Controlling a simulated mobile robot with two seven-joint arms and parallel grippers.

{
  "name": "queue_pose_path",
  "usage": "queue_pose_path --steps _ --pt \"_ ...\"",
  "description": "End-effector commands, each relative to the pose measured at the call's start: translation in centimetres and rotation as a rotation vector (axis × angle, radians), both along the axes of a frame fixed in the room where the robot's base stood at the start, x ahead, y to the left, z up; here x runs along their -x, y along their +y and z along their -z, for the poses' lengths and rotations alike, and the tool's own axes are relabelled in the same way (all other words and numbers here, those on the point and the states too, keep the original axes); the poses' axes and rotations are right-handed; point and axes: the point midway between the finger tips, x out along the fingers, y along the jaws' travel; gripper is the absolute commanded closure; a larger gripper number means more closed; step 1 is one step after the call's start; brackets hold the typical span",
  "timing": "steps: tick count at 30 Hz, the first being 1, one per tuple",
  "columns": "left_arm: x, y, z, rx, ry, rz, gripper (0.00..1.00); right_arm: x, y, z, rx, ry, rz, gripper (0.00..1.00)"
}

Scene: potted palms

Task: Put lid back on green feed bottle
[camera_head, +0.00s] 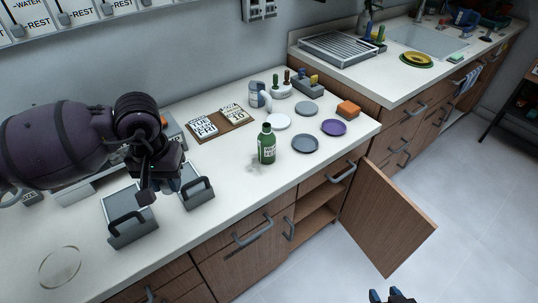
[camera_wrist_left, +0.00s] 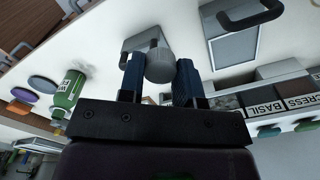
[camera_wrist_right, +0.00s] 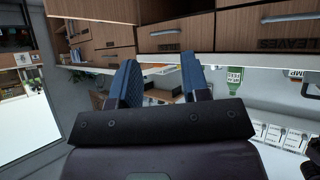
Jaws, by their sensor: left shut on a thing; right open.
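The green feed bottle (camera_head: 266,147) stands upright on the counter, right of my left arm. It also shows at the left of the left wrist view (camera_wrist_left: 68,92) and at the right of the right wrist view (camera_wrist_right: 234,80). My left gripper (camera_head: 148,190) is above the counter near two handled grey trays, left of the bottle. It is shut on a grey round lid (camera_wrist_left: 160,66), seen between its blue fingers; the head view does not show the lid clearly. My right gripper (camera_head: 392,296) is open and empty, low in front of the cabinets.
Handled trays (camera_head: 197,193) stand near my left gripper. Grey (camera_head: 305,143), purple (camera_head: 334,127) and white (camera_head: 279,121) discs lie around the bottle. A cabinet door (camera_head: 388,217) hangs open at the counter's front.

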Motion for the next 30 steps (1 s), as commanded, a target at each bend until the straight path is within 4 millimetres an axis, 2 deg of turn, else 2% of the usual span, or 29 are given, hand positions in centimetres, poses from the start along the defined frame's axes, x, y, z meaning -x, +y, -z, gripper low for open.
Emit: queue_pose_path --steps 12,13,17,21,22,30 --pt "0.0 0.0 0.0 0.0 0.0 0.0 0.9 -0.3 0.0 -0.1 0.0 -0.005 0.0 0.57" --pt "0.0 0.0 0.0 0.0 0.0 0.0 0.9 -0.3 0.0 -0.1 0.001 -0.006 -0.001 0.56" --pt "-0.4 -0.2 0.0 0.002 0.0 -0.005 0.9 -0.7 0.1 -0.1 0.031 -0.01 -0.025 0.36" --pt "-2.6 -1.4 0.2 0.008 0.002 -0.03 0.9 -3.2 1.7 0.0 0.174 -0.033 -0.141 0.15" --pt "-3.3 -1.8 0.2 0.01 0.002 -0.039 0.9 -4.0 2.2 0.1 0.224 -0.041 -0.179 0.12" --pt "-10.6 -6.5 0.1 0.021 0.016 -0.135 0.9 -12.6 8.2 -0.9 0.855 -0.162 -0.585 0.12"
